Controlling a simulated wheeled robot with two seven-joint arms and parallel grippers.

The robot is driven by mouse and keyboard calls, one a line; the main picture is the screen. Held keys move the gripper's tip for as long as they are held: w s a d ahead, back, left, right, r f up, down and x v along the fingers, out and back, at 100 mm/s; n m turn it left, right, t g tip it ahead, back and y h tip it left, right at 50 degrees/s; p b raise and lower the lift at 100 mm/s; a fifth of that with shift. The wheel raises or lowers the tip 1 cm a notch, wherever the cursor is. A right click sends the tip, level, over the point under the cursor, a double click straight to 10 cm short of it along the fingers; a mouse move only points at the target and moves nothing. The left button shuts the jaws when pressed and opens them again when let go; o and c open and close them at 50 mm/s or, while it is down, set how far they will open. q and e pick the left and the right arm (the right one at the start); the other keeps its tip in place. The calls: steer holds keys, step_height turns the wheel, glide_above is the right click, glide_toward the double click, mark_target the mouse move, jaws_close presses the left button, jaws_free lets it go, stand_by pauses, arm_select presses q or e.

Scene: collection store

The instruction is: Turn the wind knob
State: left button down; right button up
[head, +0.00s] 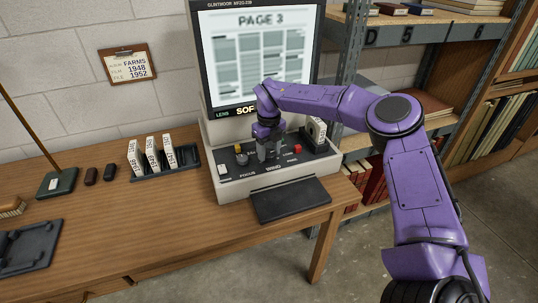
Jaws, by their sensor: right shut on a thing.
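A microfilm reader (236,192) stands on the wooden table, with a dark control panel at its front. Its screen (262,60) shows a blurred page headed PAGE 3. My right gripper (268,156) points down at the panel, just behind the WIND label (273,169), shut on the wind knob. The knob itself is mostly hidden by the fingers. The focus knob (241,159) is to the left, apart from the gripper. A red button (297,149) is to the right. My left gripper is not in view.
A film box (317,130) stands at the panel's right end. A rack of film boxes (150,155) is left of the reader. A dark pad (290,199) lies in front. Metal shelves (348,60) stand close at right. The table's front middle is clear.

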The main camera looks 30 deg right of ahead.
mark_target(269, 153)
steer(key=m+b, duration=0.2)
steer(key=m, duration=0.1)
steer(key=shift+f+m, duration=0.15)
steer(key=shift+m, duration=0.15)
steer(key=shift+m+b, duration=1.15)
steer(key=shift+m, duration=0.55)
steer(key=shift+r, duration=0.2)
steer(key=o, duration=1)
steer(key=shift+a, duration=0.1)
steer(key=shift+o, duration=0.2)
step_height(269, 153, up, 11)
steer(key=shift+f, duration=0.2)
